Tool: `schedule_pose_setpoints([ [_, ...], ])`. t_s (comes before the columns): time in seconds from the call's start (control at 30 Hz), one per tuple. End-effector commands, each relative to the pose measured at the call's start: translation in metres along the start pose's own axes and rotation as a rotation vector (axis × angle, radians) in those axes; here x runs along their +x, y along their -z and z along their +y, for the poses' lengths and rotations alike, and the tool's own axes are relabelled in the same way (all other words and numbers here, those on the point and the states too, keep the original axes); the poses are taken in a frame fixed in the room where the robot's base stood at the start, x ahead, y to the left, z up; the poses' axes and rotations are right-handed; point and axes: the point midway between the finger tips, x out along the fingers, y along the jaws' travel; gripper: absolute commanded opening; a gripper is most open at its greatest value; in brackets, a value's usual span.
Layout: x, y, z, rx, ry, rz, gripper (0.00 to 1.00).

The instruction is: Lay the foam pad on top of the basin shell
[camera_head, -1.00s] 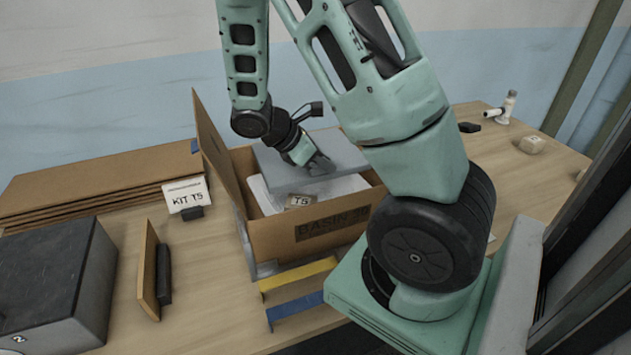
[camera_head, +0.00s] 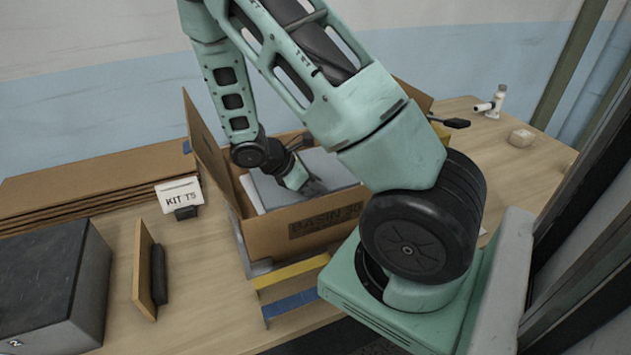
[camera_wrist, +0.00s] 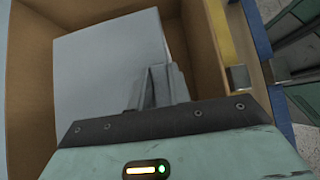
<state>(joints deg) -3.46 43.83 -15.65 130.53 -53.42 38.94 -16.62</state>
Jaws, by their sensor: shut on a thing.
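The foam pad is a flat grey slab (camera_head: 282,187) inside the open cardboard box marked "BASIN" (camera_head: 290,235). It also shows in the wrist view (camera_wrist: 95,75), between the box walls. My gripper (camera_head: 312,188) is shut on the pad near its edge; its fingers also show in the wrist view (camera_wrist: 155,85). The pad covers most of the box's inside. The white basin shell is mostly hidden under the pad; a thin pale strip at the pad's left edge may be part of it. I cannot tell whether the pad touches the shell.
A "KIT T5" card (camera_head: 178,195) and flat cardboard sheets (camera_head: 90,185) lie left of the box. A grey block (camera_head: 50,280) and an upright brown board (camera_head: 145,270) stand front left. Yellow (camera_head: 292,270) and blue (camera_head: 292,305) strips lie before the box. A white bottle (camera_head: 498,102) stands far right.

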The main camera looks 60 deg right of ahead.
Motion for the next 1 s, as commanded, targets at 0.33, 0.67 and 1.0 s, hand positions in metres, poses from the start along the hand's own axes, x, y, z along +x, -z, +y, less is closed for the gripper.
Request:
schedule_pose_setpoints([
  [0.33, 0.008, 0.008, 0.000, 0.000, 0.000, -0.001, 0.00],
  [0.67, 0.007, 0.007, 0.000, 0.000, 0.000, 0.000, 0.41],
  [1.0, -0.012, 0.000, 0.001, 0.002, -0.005, 0.003, 0.41],
])
